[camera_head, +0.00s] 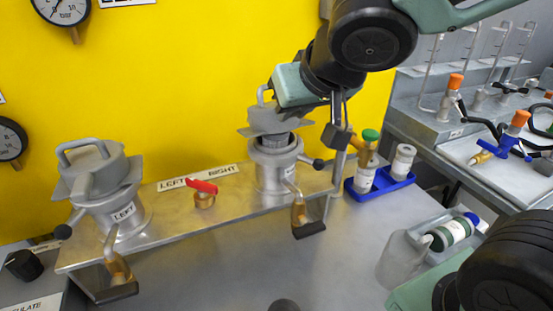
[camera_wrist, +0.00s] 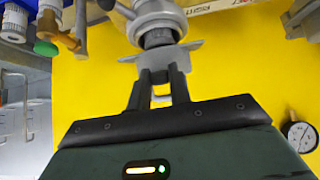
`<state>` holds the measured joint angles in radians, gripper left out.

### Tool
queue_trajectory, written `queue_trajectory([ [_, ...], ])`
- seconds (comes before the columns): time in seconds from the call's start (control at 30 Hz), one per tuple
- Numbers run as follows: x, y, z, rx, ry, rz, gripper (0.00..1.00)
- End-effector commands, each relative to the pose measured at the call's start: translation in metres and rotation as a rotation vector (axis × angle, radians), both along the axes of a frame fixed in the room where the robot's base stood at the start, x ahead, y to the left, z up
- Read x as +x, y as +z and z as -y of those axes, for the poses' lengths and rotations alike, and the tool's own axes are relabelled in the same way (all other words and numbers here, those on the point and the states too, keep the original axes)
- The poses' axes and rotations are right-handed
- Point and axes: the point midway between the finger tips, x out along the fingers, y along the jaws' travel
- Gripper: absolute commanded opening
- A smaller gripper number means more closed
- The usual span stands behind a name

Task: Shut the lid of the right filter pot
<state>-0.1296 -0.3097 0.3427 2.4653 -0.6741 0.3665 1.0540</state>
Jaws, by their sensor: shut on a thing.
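The right filter pot (camera_head: 273,170) is a grey metal cylinder at the right end of the raised metal bench. Its grey lid (camera_head: 262,121) sits above the rim, slightly tilted, with a dark gap and inner part visible below it. My gripper (camera_head: 284,92) is over the lid, and its fingers are mostly hidden in the head view. In the wrist view, my gripper (camera_wrist: 160,82) is shut on the lid's handle (camera_wrist: 161,98). The lid plate (camera_wrist: 190,48) shows there apart from the pot (camera_wrist: 158,14).
The left filter pot (camera_head: 118,215) stands on the bench (camera_head: 180,222) with its lid on. A red-handled valve (camera_head: 203,190) is between the pots. A blue tray (camera_head: 388,188) with bottles is right of the right pot. A yellow wall (camera_head: 190,70) rises behind.

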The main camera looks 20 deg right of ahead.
Motion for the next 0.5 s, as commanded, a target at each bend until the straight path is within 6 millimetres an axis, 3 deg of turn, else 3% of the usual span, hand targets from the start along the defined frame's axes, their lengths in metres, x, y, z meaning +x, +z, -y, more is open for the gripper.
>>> queue_trajectory([
  [0.17,-0.002,-0.006,0.0,-0.001,0.0,0.0,0.11],
  [0.5,-0.014,-0.038,0.0,-0.001,0.0,0.0,0.11],
])
